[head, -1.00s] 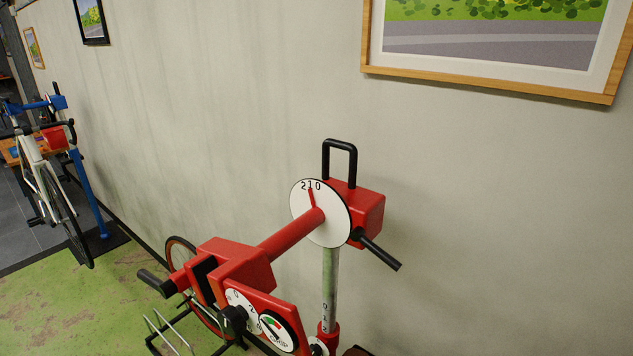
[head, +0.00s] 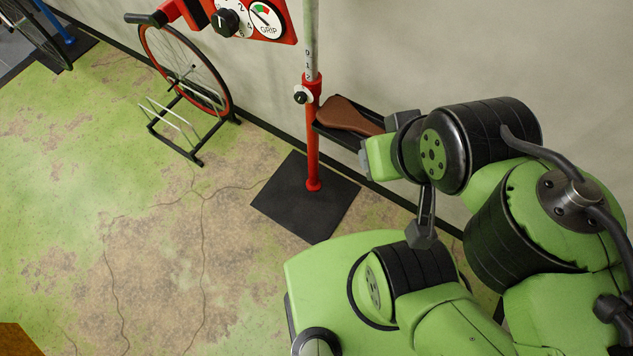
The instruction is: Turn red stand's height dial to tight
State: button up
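The red stand's post (head: 313,140) rises upright from a black base plate (head: 285,205). On its red collar sits a small white dial with a black knob (head: 301,96), which I take for the height dial. Its markings are too small to read. Above the collar the silver inner tube (head: 311,40) carries printed numbers. My green and black arm is folded at the right, apart from the dial. A dark prong with a block-like tip shows there, but I cannot make out both fingers of my gripper or how far apart they are.
The stand's red clamp panel has a black knob (head: 225,22) and a GRIP gauge (head: 265,20). A brown saddle (head: 348,115) lies on a black tray against the wall. A wheel (head: 185,68) stands in a floor rack (head: 170,130).

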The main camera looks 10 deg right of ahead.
aim_at(301, 98)
jog(key=j+u, duration=0.25)
jog(key=u, duration=0.2)
jog(key=i+j+u, duration=0.15)
jog(key=u, duration=0.3)
jog(key=i+j+u, duration=0.1)
jog(key=j+u, duration=0.15)
jog(key=u, duration=0.15)
